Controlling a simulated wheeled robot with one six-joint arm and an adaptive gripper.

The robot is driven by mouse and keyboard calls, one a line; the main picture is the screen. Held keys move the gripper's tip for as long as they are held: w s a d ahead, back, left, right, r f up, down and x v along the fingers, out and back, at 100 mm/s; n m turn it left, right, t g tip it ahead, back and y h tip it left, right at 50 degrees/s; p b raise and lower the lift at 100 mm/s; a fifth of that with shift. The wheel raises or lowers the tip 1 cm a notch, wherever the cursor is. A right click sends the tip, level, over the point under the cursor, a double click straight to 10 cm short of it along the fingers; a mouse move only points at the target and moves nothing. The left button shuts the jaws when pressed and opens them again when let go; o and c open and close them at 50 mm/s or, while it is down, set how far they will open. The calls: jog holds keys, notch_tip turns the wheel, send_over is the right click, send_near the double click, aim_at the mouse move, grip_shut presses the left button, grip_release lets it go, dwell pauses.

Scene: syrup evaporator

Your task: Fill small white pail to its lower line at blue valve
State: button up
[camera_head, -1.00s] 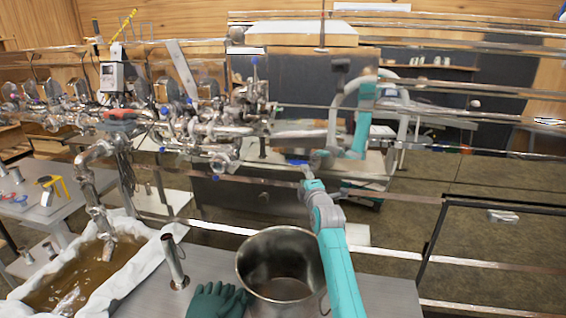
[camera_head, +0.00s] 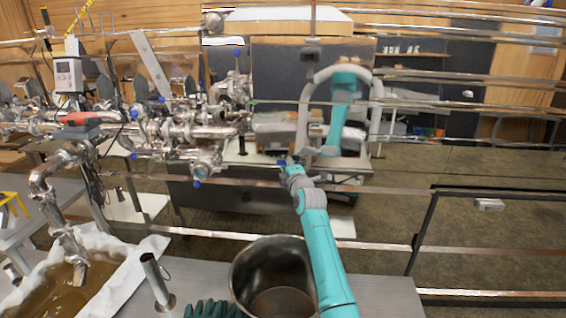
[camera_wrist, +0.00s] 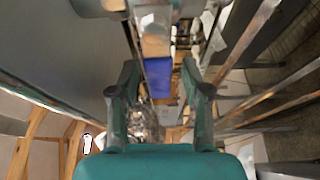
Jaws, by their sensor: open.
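My gripper (camera_wrist: 159,68) shows in the wrist view with its two teal fingers apart and nothing clearly held. A blue block-like thing (camera_wrist: 160,78) shows between the fingers, beyond them; I cannot tell whether it is a valve handle. In the head view my teal arm rises from the bottom, and my gripper cannot be made out clearly there. Steel piping with several small blue handles (camera_head: 197,184) stands left of the arm. I cannot tell which is the task's blue valve. I cannot make out a small white pail.
A large steel pot (camera_head: 275,275) stands on the near bench, close beside my arm. Dark green gloves (camera_head: 212,308), a steel tube (camera_head: 157,280) and a cloth-lined pan (camera_head: 118,290) of amber liquid are to its left. Horizontal metal rails (camera_head: 370,243) cross the view. Open floor lies right.

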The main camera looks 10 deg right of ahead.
grip_shut()
dwell(0.4)
jog(key=shift+d+f+n+g, duration=0.1)
jog(key=shift+f+n+g, duration=0.55)
jog(key=shift+n, duration=0.55)
jog(key=shift+s+d+f+n+g+h, duration=0.15)
jog(key=shift+d+f+n+g+h, duration=0.25)
jog(key=shift+f+n, duration=0.45)
jog(key=shift+s+d+f+n+g+h, duration=0.1)
jog(key=shift+d+f+n+g+h, duration=0.3)
jog(key=shift+n, duration=0.75)
jog(key=shift+s+d+f+n+g+h, duration=0.15)
jog(key=shift+d+f+n+g+h, duration=0.2)
jog(key=shift+f+n+h, duration=0.45)
jog(key=shift+r+n+y, duration=0.15)
jog(key=shift+n+y, duration=0.15)
